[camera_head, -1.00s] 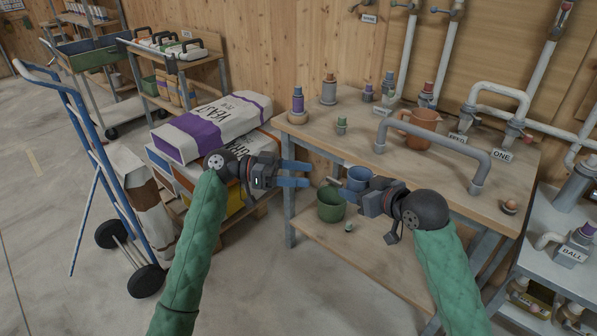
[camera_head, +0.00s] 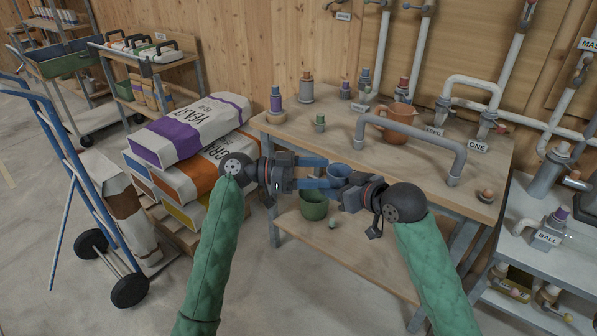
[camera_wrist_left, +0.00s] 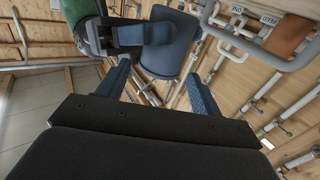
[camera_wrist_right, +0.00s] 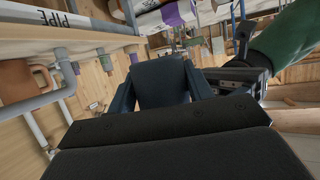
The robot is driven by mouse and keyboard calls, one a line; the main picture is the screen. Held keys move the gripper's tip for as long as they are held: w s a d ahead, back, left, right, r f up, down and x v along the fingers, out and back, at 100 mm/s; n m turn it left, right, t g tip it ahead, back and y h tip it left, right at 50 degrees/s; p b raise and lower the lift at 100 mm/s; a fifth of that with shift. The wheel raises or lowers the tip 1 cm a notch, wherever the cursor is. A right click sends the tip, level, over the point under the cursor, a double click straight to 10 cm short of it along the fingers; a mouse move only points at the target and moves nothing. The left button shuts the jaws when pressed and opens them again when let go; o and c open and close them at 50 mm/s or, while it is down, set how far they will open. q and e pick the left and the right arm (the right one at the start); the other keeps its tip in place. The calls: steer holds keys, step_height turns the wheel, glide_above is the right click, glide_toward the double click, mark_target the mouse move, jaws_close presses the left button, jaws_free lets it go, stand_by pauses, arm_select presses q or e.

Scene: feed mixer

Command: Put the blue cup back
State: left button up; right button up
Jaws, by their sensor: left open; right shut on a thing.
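The blue cup (camera_head: 339,171) is in the air in front of the table's front edge. My right gripper (camera_head: 346,184) is shut on it; in the right wrist view the cup (camera_wrist_right: 160,82) sits between the two fingers. My left gripper (camera_head: 320,172) is open, its fingers pointing right at the cup from the left. In the left wrist view the cup (camera_wrist_left: 166,48) is just beyond and between the open fingertips; whether they touch it I cannot tell. Part of the cup is hidden behind the grippers.
The wooden table (camera_head: 330,140) holds an orange jug (camera_head: 397,122), several capped bottles and a grey pipe handle (camera_head: 412,137). A green bucket (camera_head: 313,204) stands on its lower shelf (camera_head: 350,255). Stacked sacks (camera_head: 190,135) and a blue hand truck (camera_head: 72,150) are at left.

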mark_target(338, 173)
arm_select(q)
steer(key=shift+d, duration=1.45)
steer(key=c, duration=0.8)
arm_select(e)
steer(key=o, duration=1.1)
